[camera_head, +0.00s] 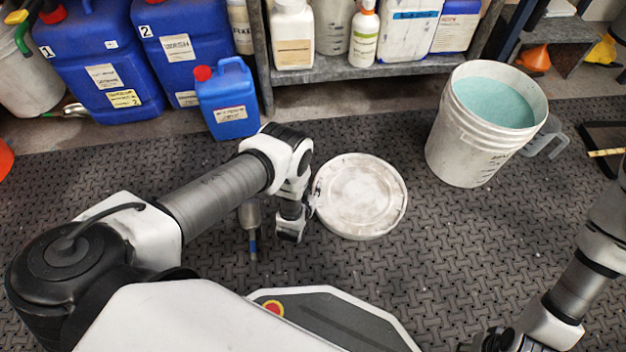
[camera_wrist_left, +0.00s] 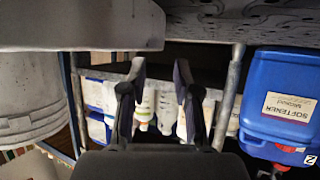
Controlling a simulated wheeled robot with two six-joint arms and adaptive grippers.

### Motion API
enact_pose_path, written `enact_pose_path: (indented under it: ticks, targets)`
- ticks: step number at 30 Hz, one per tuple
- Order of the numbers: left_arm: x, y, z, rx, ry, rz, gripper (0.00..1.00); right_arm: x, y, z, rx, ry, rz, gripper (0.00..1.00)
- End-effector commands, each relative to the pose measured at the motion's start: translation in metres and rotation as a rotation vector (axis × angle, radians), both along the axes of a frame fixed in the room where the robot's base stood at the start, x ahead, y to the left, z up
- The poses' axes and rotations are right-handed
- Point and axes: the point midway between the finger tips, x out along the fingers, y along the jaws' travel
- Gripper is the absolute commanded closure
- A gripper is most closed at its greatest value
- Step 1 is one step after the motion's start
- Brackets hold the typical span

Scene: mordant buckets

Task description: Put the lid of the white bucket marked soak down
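The white bucket (camera_head: 463,150) stands upright on the mat at the right, open on top, with pale teal liquid inside. Its dark writing is too small to read. It also shows upside down at the left of the left wrist view (camera_wrist_left: 30,75). A round, whitish, stained lid (camera_head: 361,196) lies flat left of the bucket, apart from it; whether it touches the mat is unclear. My left gripper (camera_head: 313,198) is at the lid's left edge. In the left wrist view its fingers (camera_wrist_left: 160,68) are apart, near the lid's edge (camera_wrist_left: 80,25). My right gripper (camera_head: 492,341) is partly cut off at the bottom.
A small blue jug (camera_head: 226,103) and large blue containers (camera_head: 98,60) stand at the back left. A metal shelf (camera_head: 360,68) with several bottles runs along the back. The dark mat (camera_head: 450,240) in front is clear.

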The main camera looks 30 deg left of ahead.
Motion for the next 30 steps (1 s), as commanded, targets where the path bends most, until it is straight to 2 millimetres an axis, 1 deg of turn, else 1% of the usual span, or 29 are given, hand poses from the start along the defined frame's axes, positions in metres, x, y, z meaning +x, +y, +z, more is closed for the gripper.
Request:
enact_pose_path:
  ticks: [1, 3, 6, 10, 14, 20, 22, 24, 26, 29, 30]
  targets:
    - [-0.013, -0.003, 0.015, 0.000, 0.004, -0.001, 0.69, 0.000, 0.000, 0.017, 0.000, 0.001, 0.001, 0.60]
    - [-0.031, -0.006, 0.024, 0.001, 0.004, -0.002, 0.69, 0.000, 0.000, 0.028, 0.000, 0.001, 0.001, 0.60]
    - [-0.055, -0.010, 0.035, 0.000, 0.004, -0.001, 0.69, 0.000, 0.000, 0.041, 0.000, 0.001, 0.001, 0.60]
    - [-0.077, -0.014, 0.043, 0.000, 0.002, -0.002, 0.69, 0.000, 0.000, 0.050, 0.000, 0.001, 0.001, 0.60]
    - [-0.087, -0.016, 0.046, 0.000, 0.001, -0.001, 0.69, 0.000, 0.000, 0.053, 0.000, 0.001, 0.001, 0.60]
    - [-0.087, -0.016, 0.045, 0.000, 0.003, -0.001, 0.69, 0.000, 0.000, 0.052, 0.000, 0.001, 0.001, 0.60]
    - [-0.088, -0.014, 0.048, 0.000, 0.042, -0.006, 0.69, 0.000, 0.000, 0.052, 0.000, 0.001, 0.001, 0.60]
    - [-0.095, -0.009, 0.055, -0.002, 0.149, -0.016, 0.69, 0.000, 0.000, 0.052, 0.000, 0.001, 0.001, 0.60]
    - [-0.112, -0.005, 0.067, -0.009, 0.298, -0.032, 0.69, 0.000, 0.000, 0.052, 0.000, 0.001, 0.001, 0.60]
    - [-0.165, -0.001, 0.104, -0.034, 0.604, -0.066, 0.69, 0.000, 0.000, 0.052, 0.000, 0.001, 0.001, 0.60]
    - [-0.193, -0.001, 0.123, -0.048, 0.725, -0.082, 0.69, 0.000, 0.000, 0.052, 0.000, 0.001, 0.001, 0.60]
